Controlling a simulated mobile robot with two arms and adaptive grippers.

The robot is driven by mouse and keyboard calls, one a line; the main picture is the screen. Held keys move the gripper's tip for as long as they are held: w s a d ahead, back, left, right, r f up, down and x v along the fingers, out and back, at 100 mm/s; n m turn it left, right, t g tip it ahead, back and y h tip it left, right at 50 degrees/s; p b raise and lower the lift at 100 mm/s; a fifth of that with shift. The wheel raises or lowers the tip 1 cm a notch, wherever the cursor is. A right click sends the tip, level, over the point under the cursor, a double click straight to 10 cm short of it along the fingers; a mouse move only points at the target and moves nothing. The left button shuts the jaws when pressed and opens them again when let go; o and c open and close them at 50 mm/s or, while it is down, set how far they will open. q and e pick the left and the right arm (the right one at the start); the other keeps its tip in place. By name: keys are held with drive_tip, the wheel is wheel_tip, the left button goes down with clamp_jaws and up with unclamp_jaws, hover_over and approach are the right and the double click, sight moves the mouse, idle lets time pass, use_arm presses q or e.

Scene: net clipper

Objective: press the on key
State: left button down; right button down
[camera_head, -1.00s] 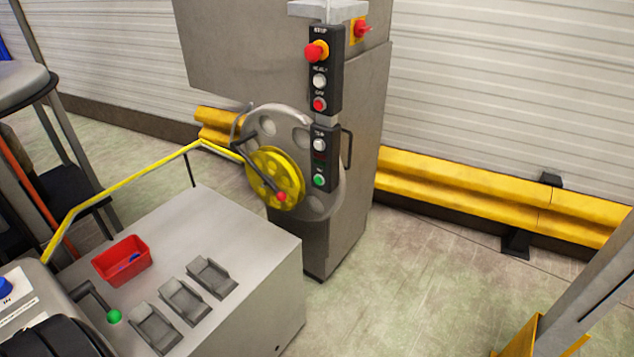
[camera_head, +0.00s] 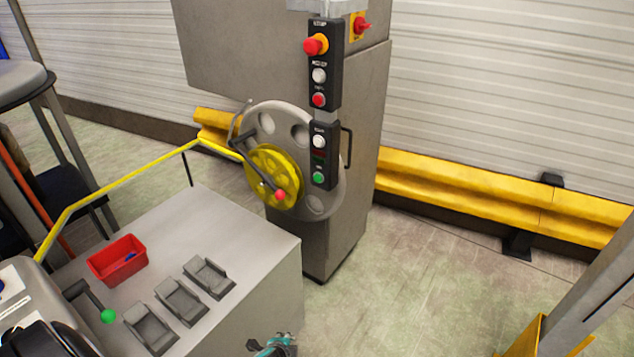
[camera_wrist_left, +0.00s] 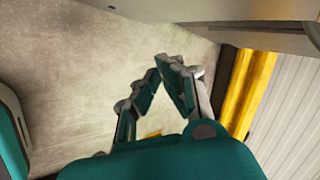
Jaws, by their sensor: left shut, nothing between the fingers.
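A dark control panel in two boxes hangs in front of a grey cabinet in the head view. The lower box (camera_head: 324,158) has a white button (camera_head: 319,141) at its top and a green button (camera_head: 319,178) at its bottom. The labels are too small to read surely, so I cannot confirm which button is the on key. My left gripper (camera_head: 272,344) shows at the bottom edge of the head view, below the panel and far from it. In the left wrist view its fingers (camera_wrist_left: 166,64) come together over bare floor, shut and empty. My right gripper is not in view.
The upper box holds a red emergency knob (camera_head: 316,45), a white button and a red button. A handwheel (camera_head: 272,165) stands beside the lower box. A grey bench (camera_head: 240,240) with a red bin (camera_head: 118,260) fills the lower left. Floor right of the cabinet is clear.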

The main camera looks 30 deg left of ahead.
sight(318, 178)
use_arm(q)
drive_tip(key=w+a+r+m+t+y+b, duration=0.1)
drive_tip(key=w+a+r+m+t, duration=0.15)
drive_tip(key=w+r, duration=0.5)
drive_tip(key=w+a+r+m+t+y, duration=0.1)
drive_tip(key=w+a+r+m+y, duration=0.15)
drive_tip(key=w+r, duration=0.45)
drive_tip(key=w+a+r+m+t+y, duration=0.1)
drive_tip(key=w+a+r, duration=0.1)
drive_tip(key=r, duration=0.8)
drive_tip(key=w+a+r+m+t+y+b, duration=0.1)
drive_tip(key=w+a+r+t+y, duration=0.1)
drive_tip(key=r, duration=0.9)
drive_tip(key=shift+w+a, duration=0.5)
drive_tip(key=shift+a, duration=0.1)
drive_tip(key=shift+t, duration=0.25)
drive_tip(key=w+b, duration=0.5)
drive_tip(key=w, duration=0.3)
drive_tip(key=shift+w+d, duration=0.35)
drive_tip(key=shift+w, duration=0.05)
drive_tip(key=shift+w, duration=0.15)
drive_tip(key=shift+w+b, duration=0.3)
drive_tip(key=shift+b, duration=0.05)
